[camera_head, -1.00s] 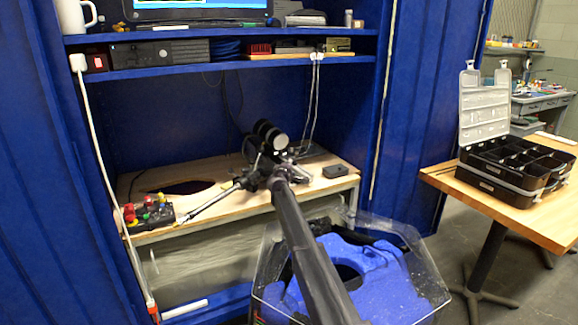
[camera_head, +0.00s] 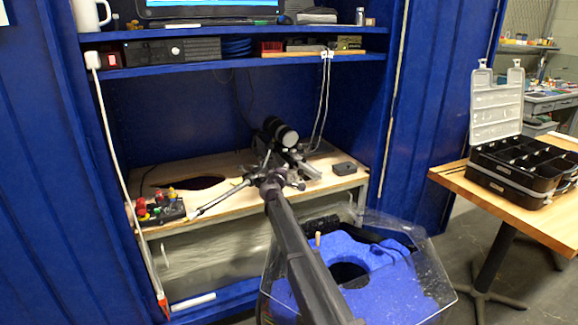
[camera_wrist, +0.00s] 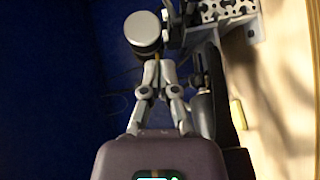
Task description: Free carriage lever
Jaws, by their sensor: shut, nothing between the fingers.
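My gripper (camera_wrist: 157,68) is shut and empty, its two grey fingertips together in the wrist view. Just beyond the tips is a dark cylinder with a light grey end (camera_wrist: 143,28); I cannot tell whether they touch. A dark, lever-like part (camera_wrist: 218,88) runs beside the right finger, but I cannot be sure it is the carriage lever. In the head view, my wrist is over the wooden bench top (camera_head: 230,165), in front of a black cylinder (camera_head: 281,133) on a mount. My wrist hides much of the mechanism there.
A long silver rod (camera_head: 222,199) reaches left towards a control box (camera_head: 160,210) with coloured knobs. A small black box (camera_head: 344,168) lies at the bench's right. A clear tank (camera_head: 215,258) is below, a shelf (camera_head: 230,66) above. A perforated bracket (camera_wrist: 228,10) is upper right in the wrist view.

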